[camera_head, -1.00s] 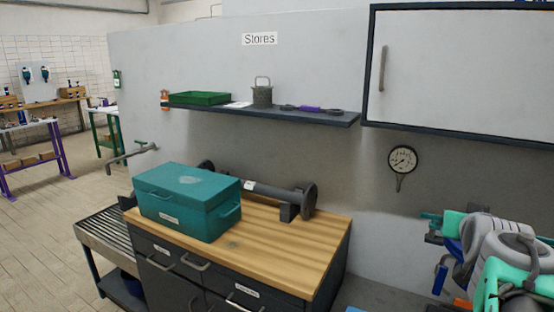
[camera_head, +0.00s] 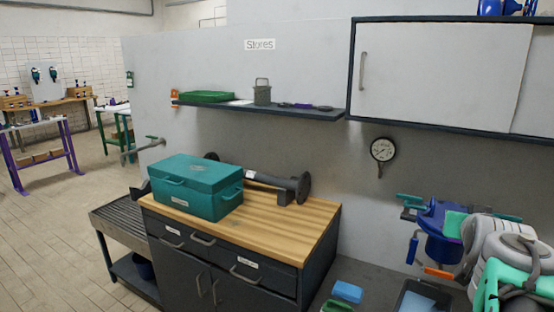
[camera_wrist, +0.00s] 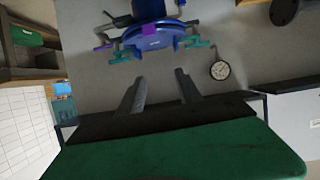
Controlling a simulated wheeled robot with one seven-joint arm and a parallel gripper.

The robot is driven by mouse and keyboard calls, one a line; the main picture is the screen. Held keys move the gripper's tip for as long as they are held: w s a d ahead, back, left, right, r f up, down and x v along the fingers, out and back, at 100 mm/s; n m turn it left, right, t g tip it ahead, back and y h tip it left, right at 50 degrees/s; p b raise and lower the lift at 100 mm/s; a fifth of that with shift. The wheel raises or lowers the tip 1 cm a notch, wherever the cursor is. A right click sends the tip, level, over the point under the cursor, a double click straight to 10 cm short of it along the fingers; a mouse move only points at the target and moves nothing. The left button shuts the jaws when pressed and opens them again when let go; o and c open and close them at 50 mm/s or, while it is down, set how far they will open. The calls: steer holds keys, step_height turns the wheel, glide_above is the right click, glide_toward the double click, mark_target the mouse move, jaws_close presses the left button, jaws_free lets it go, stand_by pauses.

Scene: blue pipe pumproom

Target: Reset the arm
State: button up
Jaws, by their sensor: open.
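My arm (camera_head: 510,250), with grey and mint-green links, is folded at the lower right of the head view. My gripper's fingertips do not show clearly there. In the wrist view my gripper (camera_wrist: 160,75) shows two dark fingers, spread apart with nothing between them. Beyond them is a blue round device (camera_wrist: 155,37) with teal and purple handles. A blue device (camera_head: 440,228) with teal handles also shows partly behind my arm in the head view.
A wood-topped cabinet (camera_head: 300,222) carries a teal toolbox (camera_head: 200,188) and a flanged pipe (camera_head: 275,183). A shelf (camera_head: 265,110), wall cabinet (camera_head: 440,75) and gauge (camera_head: 382,151) are on the wall. A blue block (camera_head: 347,291) lies at the bottom. Open floor (camera_head: 50,235) is at left.

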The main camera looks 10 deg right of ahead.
steer(key=a+f+n+g+y+p, duration=0.25)
steer(key=a+f, duration=0.25)
steer(key=a, duration=0.5)
steer(key=a+f+n+g+y+p, duration=0.1)
steer(key=a+f+y, duration=0.2)
steer(key=a+f, duration=0.45)
steer(key=s+a+f+n+g+y+p, duration=0.1)
steer(key=s+a+f+g, duration=0.1)
steer(key=s+a, duration=0.3)
steer(key=s+a+f+n+g+y+p, duration=0.1)
steer(key=s+a+f, duration=0.3)
steer(key=a, duration=0.5)
steer(key=shift+s+a+n+g, duration=0.15)
steer(key=shift+s+n+g, duration=0.5)
steer(key=shift+s, duration=0.55)
